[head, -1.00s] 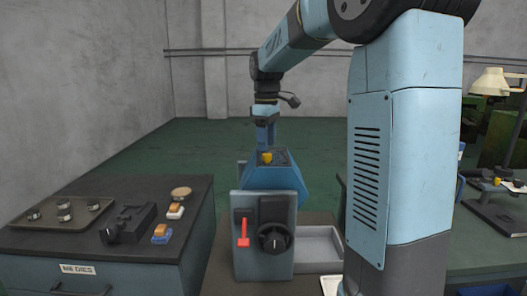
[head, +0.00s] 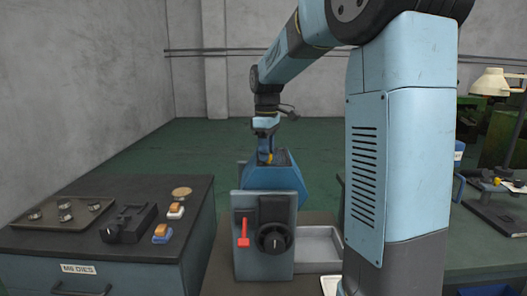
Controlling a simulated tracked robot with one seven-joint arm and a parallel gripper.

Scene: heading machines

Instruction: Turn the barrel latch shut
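The blue heading machine (head: 285,181) stands in the middle of the head view, with a dark top plate. A small yellow piece (head: 270,157) on that top plate may be the barrel latch; most of it is now hidden behind my gripper. My gripper (head: 265,158) points down right at the yellow piece. Whether its fingers touch or grip the piece cannot be seen, nor can the gap between them.
The machine's grey front panel carries a red lever (head: 243,232) and a black round knob (head: 273,239). A grey tray (head: 322,240) lies to its right. A dark cabinet (head: 40,238) with small parts stands left. A lamp bench (head: 490,235) is at the right.

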